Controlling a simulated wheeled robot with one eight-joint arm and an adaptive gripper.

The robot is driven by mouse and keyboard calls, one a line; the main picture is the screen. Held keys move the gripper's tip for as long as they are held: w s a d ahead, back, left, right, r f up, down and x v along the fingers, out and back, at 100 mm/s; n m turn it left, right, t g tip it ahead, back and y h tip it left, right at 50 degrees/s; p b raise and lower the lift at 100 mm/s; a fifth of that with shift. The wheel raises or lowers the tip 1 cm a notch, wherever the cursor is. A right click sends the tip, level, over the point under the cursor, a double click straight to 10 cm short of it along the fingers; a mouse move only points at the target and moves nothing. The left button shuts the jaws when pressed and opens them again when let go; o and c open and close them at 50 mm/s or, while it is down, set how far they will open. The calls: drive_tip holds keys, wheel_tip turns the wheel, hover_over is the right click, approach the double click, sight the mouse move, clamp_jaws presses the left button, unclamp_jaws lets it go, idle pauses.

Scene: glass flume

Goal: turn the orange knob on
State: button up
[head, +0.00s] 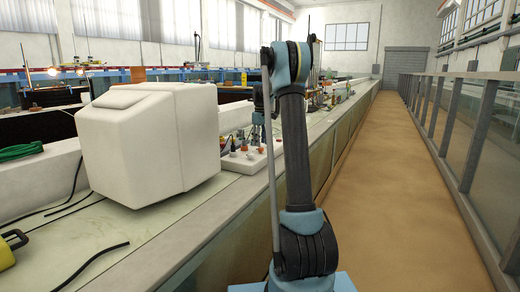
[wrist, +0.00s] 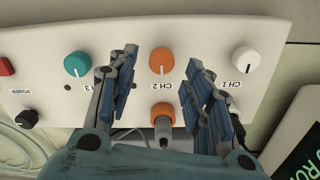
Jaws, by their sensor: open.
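The orange knob (wrist: 162,60) sits on a white control panel (wrist: 110,37), beside the upside-down label CH 2. A pale mark shows on its lower side in the wrist view. My gripper (wrist: 161,62) is open, with one blue-padded finger left of the knob and one right of it. I see a gap on each side and no clear contact. How far the fingertips are above the panel is hard to tell.
A teal knob (wrist: 77,64) and a white knob (wrist: 246,60) flank the orange one. An orange socket with a grey plug (wrist: 162,124) lies between my fingers. A black power knob (wrist: 27,117) is at left. A large white box (head: 150,140) stands left of the panel.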

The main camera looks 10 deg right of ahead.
sight(261, 150)
drive_tip(key=shift+f, duration=1.65)
drive_tip(key=c, duration=1.1)
